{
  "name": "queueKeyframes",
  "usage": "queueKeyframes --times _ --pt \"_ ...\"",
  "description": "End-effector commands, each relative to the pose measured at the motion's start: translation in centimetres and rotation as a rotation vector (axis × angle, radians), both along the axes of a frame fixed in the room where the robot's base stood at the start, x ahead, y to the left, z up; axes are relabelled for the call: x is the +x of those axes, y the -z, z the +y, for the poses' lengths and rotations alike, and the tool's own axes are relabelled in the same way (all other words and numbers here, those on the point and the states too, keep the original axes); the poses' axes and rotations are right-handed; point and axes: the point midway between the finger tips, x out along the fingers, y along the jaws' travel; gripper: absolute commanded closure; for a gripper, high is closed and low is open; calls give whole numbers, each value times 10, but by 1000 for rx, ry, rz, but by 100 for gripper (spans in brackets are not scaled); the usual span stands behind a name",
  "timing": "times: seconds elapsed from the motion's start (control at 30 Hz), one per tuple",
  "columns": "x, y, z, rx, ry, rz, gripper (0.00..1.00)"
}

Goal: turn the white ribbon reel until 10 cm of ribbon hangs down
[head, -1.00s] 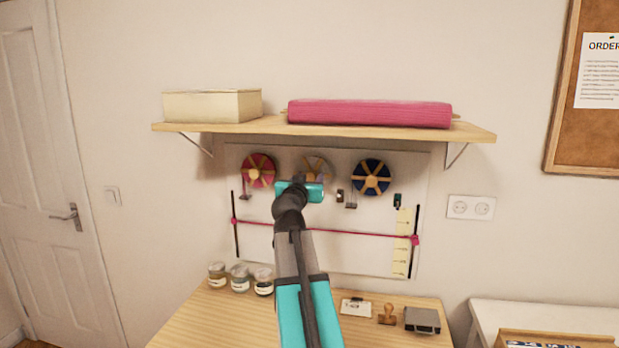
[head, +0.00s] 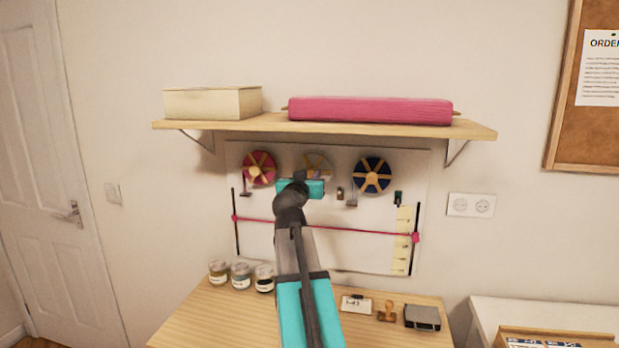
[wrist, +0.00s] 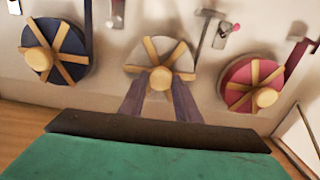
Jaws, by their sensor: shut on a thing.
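The white ribbon reel (head: 318,160), with tan spokes, is mounted on the pale wall panel between the other two reels. In the wrist view the white reel (wrist: 180,50) is central, with its round wooden hub knob (wrist: 161,78) facing me. My gripper (wrist: 160,88) has its two fingers on either side of this knob and is shut on it. In the head view my gripper (head: 318,175) covers the lower part of the reel. I cannot make out a hanging end of white ribbon.
A red reel (head: 258,169) and a blue reel (head: 372,176) flank the white one. A shelf (head: 350,129) overhangs the panel. A pink cord (head: 350,231) crosses below, beside a yellow measuring strip (head: 402,240). Jars (head: 241,275) and small tools stand on the table.

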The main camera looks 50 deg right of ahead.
Motion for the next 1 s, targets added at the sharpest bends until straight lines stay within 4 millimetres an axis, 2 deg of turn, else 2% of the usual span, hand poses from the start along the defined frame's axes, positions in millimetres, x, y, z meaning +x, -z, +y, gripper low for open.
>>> queueKeyframes --times 0.37,1.0 --pt "0 1 0 -98 2 159 93" --pt "1 1 0 -389 2 628 93"
